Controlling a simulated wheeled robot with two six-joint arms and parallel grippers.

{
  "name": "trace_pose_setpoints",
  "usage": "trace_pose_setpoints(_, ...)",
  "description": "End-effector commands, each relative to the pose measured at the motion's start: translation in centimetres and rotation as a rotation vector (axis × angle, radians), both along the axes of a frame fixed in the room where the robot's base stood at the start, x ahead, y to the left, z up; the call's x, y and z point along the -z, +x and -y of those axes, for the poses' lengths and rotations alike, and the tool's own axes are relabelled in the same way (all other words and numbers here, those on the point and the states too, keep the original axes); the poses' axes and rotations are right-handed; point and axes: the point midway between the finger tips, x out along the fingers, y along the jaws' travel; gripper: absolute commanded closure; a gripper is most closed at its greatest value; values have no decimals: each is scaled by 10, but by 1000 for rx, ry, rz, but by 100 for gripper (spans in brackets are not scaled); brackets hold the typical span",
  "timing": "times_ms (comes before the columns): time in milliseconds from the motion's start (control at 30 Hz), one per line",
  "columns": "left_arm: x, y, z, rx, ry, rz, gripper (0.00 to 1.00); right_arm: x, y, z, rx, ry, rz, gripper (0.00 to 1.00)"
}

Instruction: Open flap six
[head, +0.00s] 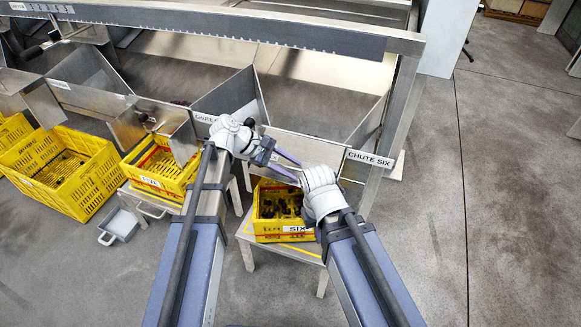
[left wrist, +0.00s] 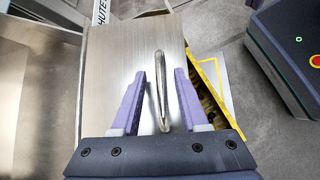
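Flap six is a brushed metal plate (left wrist: 120,55) with an upright bar handle (left wrist: 163,90) in the left wrist view. My left gripper (left wrist: 160,93) is open, with its purple fingers on either side of the handle and a gap to each. In the head view the left gripper (head: 286,166) reaches in from the left, at the front of the chute labelled CHUTE SIX (head: 370,158).
A yellow crate marked SIX (head: 283,235), holding dark pieces, stands on a small stand under the chute. Other yellow crates (head: 65,170) and a grey scoop-like tray (head: 119,225) are at the left. A long metal beam (head: 220,22) crosses behind.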

Motion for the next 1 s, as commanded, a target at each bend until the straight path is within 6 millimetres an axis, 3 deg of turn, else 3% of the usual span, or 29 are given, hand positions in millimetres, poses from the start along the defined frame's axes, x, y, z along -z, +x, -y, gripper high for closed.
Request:
trace_pose_setpoints(267,-3,-1,-2,0,1,-1,55,-3,0,0,0,0,0,100)
trace_pose_setpoints(700,-46,-3,-50,-2,1,-1,55,-46,0,0,0,0,0,100)
trace_pose_setpoints(1000,-51,-4,-59,1,0,-1,55,-51,0,0,0,0,0,100)
